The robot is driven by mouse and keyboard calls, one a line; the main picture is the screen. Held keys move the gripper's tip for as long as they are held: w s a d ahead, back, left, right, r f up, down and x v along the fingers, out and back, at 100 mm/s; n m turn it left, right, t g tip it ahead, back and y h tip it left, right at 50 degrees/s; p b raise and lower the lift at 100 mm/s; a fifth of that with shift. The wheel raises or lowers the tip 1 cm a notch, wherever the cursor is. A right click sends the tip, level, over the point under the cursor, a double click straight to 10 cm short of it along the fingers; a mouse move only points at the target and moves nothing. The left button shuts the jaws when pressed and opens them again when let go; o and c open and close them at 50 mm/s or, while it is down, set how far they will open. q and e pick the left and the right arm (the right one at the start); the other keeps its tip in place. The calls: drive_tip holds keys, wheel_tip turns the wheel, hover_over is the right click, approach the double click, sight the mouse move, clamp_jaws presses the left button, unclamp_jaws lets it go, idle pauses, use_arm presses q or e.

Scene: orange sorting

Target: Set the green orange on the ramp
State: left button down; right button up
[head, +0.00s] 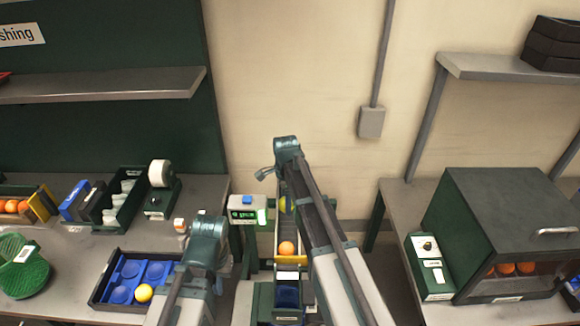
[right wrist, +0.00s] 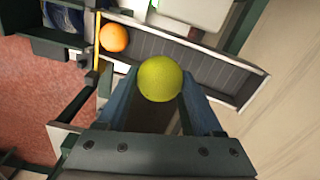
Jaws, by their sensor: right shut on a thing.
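The green orange (right wrist: 160,78) is yellow-green and sits between the two fingertips of my right gripper (right wrist: 160,88), which is shut on it. In the right wrist view it is in front of the ramp (right wrist: 190,62), a grey walled channel. The gap between fruit and ramp is hard to judge. In the head view the green orange (head: 282,204) shows partly beside my right arm, over the upper part of the ramp (head: 277,225). My left arm stands over the left table; its fingers cannot be made out.
An orange (head: 287,248) rests at the ramp's lower end, by a yellow strip; it also shows in the right wrist view (right wrist: 114,37). A small display box (head: 247,208) stands left of the ramp. A blue tray (head: 122,278) holds a yellow fruit (head: 144,293). A dark cabinet (head: 490,205) stands right.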

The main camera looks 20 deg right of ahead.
drive_tip(key=w+d+r+n+p, duration=0.1)
drive_tip(key=w+d+n, duration=0.1)
drive_tip(key=w, duration=0.4)
drive_tip(key=w+d+r+n+p, duration=0.1)
drive_tip(key=w+d+r+n, duration=0.1)
drive_tip(key=w, duration=0.4)
drive_tip(key=shift+f, duration=0.15)
wheel_tip(320, 180, down, 8)
drive_tip(key=b, duration=0.7)
drive_tip(key=shift+a+b, duration=0.1)
drive_tip(key=shift+b, duration=0.3)
drive_tip(key=shift+r, duration=0.2)
drive_tip(key=o, duration=1.4)
drive_tip(key=shift+o, duration=0.2)
drive_tip(key=shift+r, duration=0.1)
